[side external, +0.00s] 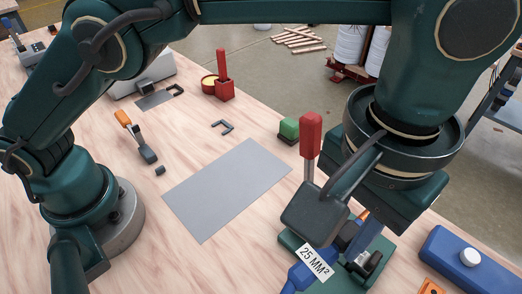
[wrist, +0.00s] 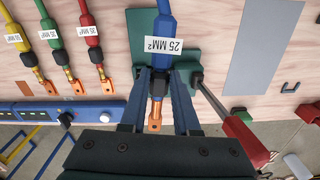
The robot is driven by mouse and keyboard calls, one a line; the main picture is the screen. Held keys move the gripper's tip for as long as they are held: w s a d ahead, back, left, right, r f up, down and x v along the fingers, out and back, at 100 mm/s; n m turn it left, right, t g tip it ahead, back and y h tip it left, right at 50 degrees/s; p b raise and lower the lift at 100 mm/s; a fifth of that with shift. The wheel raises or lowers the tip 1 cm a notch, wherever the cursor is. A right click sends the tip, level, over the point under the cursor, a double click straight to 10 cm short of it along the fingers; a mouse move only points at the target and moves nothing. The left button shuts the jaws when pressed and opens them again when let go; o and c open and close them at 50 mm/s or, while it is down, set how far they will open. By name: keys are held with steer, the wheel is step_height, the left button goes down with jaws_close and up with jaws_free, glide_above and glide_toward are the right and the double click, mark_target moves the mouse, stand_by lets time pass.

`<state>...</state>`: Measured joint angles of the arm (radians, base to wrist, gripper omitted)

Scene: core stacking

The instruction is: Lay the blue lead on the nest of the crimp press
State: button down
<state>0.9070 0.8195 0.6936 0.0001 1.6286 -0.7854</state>
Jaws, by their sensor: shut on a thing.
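The blue lead (wrist: 164,25) has a white 25 MM² tag and a copper lug (wrist: 154,112). My gripper (wrist: 163,82) is shut on it, with one finger on each side, near the lug. In the side view the lead (side external: 300,274) lies over the green base of the crimp press, beside its red-handled lever (side external: 311,135). The press base (wrist: 182,52) shows behind the lead in the wrist view. My gripper (side external: 350,238) is low over the press and hides most of it. The nest is hidden, and I cannot tell whether the lead touches it.
Other coloured leads with lugs (wrist: 60,80) lie left in the wrist view, near a blue box with knobs (wrist: 80,112). A grey mat (side external: 228,188) lies left of the press. A green-topped block (side external: 289,129) stands behind it and a blue case (side external: 466,260) right.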

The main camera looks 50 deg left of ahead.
steer(key=shift+s+d+f+n, duration=0.2)
steer(key=shift+d+f+n, duration=0.4)
steer(key=shift+n, duration=0.1)
steer(key=shift+f, duration=0.1)
steer(key=shift+f, duration=2.8)
steer(key=shift+f, duration=1.75)
steer(key=c, duration=0.6)
jaws_free()
steer(key=shift+o, duration=0.2)
steer(key=shift+r, duration=2.6)
